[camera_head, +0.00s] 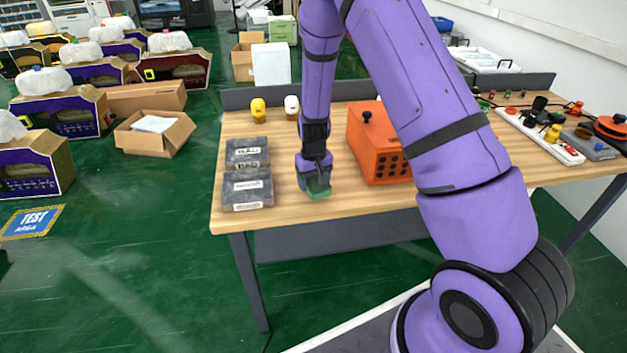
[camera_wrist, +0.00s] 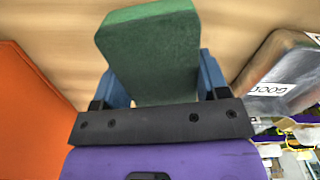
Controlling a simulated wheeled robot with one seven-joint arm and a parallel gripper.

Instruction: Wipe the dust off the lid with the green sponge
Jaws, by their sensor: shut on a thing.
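My gripper (camera_head: 316,184) is shut on the green sponge (camera_head: 319,194), low at the front part of the wooden table, between the grey boxes and the orange box. In the wrist view the sponge (camera_wrist: 150,48) sits between my two blue fingers (camera_wrist: 160,85) and sticks out past them over bare wood. I cannot tell whether it touches the tabletop. The orange box (camera_head: 368,150) has a black knob (camera_head: 367,117) on top, which may be the lid; I cannot make out dust on it. In the wrist view its orange side (camera_wrist: 30,115) is at the left.
Two grey labelled boxes (camera_head: 247,190) stand left of my gripper; one shows at the right in the wrist view (camera_wrist: 282,75). A yellow bottle (camera_head: 258,110) and a white bottle (camera_head: 291,107) stand behind. A white tray (camera_head: 535,132) lies right. Bare wood (camera_head: 345,200) is at the front.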

